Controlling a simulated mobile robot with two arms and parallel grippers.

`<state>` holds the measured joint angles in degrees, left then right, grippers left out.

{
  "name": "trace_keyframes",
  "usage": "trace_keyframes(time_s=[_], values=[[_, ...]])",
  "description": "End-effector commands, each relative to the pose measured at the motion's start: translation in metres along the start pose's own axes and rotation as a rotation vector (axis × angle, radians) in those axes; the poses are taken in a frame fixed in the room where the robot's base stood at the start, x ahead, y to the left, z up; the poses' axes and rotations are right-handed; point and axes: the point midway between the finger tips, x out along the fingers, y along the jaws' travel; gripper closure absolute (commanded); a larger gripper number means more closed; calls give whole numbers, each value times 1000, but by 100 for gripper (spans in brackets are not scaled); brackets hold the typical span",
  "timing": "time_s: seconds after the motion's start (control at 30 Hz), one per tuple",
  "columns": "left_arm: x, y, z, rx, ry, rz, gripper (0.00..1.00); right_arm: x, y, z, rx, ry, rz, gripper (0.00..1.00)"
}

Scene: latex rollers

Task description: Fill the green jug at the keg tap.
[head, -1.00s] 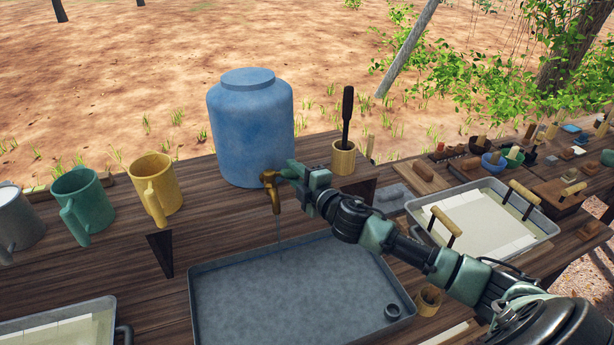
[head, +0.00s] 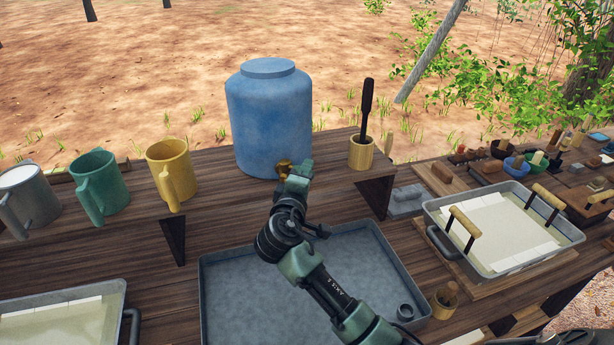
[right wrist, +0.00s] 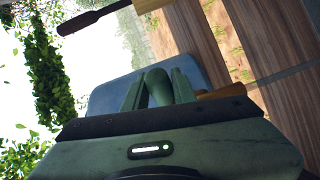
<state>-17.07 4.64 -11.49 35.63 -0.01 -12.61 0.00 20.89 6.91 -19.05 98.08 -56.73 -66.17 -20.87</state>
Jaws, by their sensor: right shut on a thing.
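The green jug (head: 100,187) stands upright on the wooden shelf at the left of the head view, between a grey jug and a yellow one. The blue keg (head: 268,120) stands on the shelf at the middle. Its brass tap (head: 284,167) is partly hidden behind my right gripper (head: 297,172). In the right wrist view, my right gripper (right wrist: 160,88) is shut around a rounded green piece in front of the keg (right wrist: 118,92), which looks like the tap handle. The spout's lower end is hidden. My left gripper is not in view.
A grey metal tray (head: 235,300) lies below the tap, partly under my right arm. The yellow jug (head: 172,170) stands beside the green one. A wooden cup with a dark-handled tool (head: 361,152) is right of the keg. A latex tray (head: 436,236) lies further right.

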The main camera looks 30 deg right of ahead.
Motion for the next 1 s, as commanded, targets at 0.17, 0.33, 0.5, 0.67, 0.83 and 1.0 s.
trace_keyframes(time_s=[0.17, 0.33, 0.5, 0.67, 0.83, 1.0], values=[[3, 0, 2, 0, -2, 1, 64, -1, -1, 0, 5, -27, 4, 100], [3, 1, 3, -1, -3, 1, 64, -1, 0, 0, 5, -31, 6, 100], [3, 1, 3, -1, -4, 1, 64, -1, 1, 0, 5, -31, 7, 100], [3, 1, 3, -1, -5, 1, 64, 0, 1, 0, 5, -31, 7, 52], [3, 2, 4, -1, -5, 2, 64, -1, 1, 0, 4, -30, 7, 52], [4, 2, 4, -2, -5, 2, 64, -4, 0, -1, 4, -28, 6, 52]])
